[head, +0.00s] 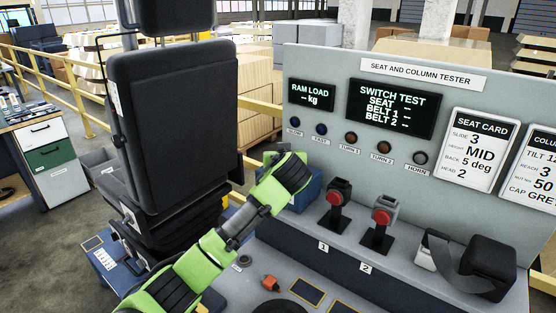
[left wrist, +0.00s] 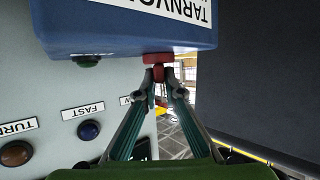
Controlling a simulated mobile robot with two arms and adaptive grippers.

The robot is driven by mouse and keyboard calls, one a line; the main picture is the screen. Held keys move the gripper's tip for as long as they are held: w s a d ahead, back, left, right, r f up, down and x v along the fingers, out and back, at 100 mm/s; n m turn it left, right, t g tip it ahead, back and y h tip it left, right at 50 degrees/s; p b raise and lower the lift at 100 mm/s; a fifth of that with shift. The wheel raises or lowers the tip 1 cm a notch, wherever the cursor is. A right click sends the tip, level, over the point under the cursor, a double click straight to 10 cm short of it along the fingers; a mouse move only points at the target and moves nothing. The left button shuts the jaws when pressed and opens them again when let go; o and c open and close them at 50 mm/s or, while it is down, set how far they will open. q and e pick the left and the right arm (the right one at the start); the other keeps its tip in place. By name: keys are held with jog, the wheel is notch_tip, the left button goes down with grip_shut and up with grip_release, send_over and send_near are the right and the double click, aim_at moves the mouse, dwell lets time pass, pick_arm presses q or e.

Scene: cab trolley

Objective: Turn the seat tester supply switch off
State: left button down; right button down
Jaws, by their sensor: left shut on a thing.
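The supply switch looks to be the red handle (left wrist: 157,58) on the blue box (left wrist: 120,30) in the left wrist view, where the box shows upside down with part of a white label. My left gripper (left wrist: 158,75) is shut on this red handle, its two fingers meeting at it. In the head view the blue box (head: 307,190) is partly covered by my green left wrist, which hides the fingers and the handle. The switch's exact position cannot be told. The tester panel (head: 324,62) has two lit displays. My right gripper is not in view.
A black seat (head: 172,120) stands left of the panel. Two red-buttoned buckles (head: 335,198) and a black belt unit (head: 480,265) sit on the ledge. Round coloured buttons (head: 350,137) line the panel beside the box. A small orange part (head: 270,283) lies on the bench.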

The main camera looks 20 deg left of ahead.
pick_arm(q)
jog(key=n+y, duration=0.1)
jog(key=g+b, duration=0.1)
jog(key=n+y, duration=0.1)
jog(key=shift+w+d+f+n+y+b, duration=0.1)
jog(key=shift+d+f+n+y+b, duration=0.15)
jog(key=shift+d+n+y+b, duration=0.1)
jog(key=shift+w+r+n+g+y+b, duration=0.1)
jog(key=shift+r+n+g+y+b, duration=0.05)
jog(key=shift+n+g+y+b, duration=0.85)
jog(key=shift+n, duration=0.25)
jog(key=c, duration=2.1)
grip_release()
jog(key=shift+a, duration=0.1)
jog(key=shift+c, duration=0.2)
jog(key=shift+r, duration=0.1)
jog(key=v, duration=1.2)
jog(key=shift+w, duration=0.2)
jog(key=shift+d, duration=0.2)
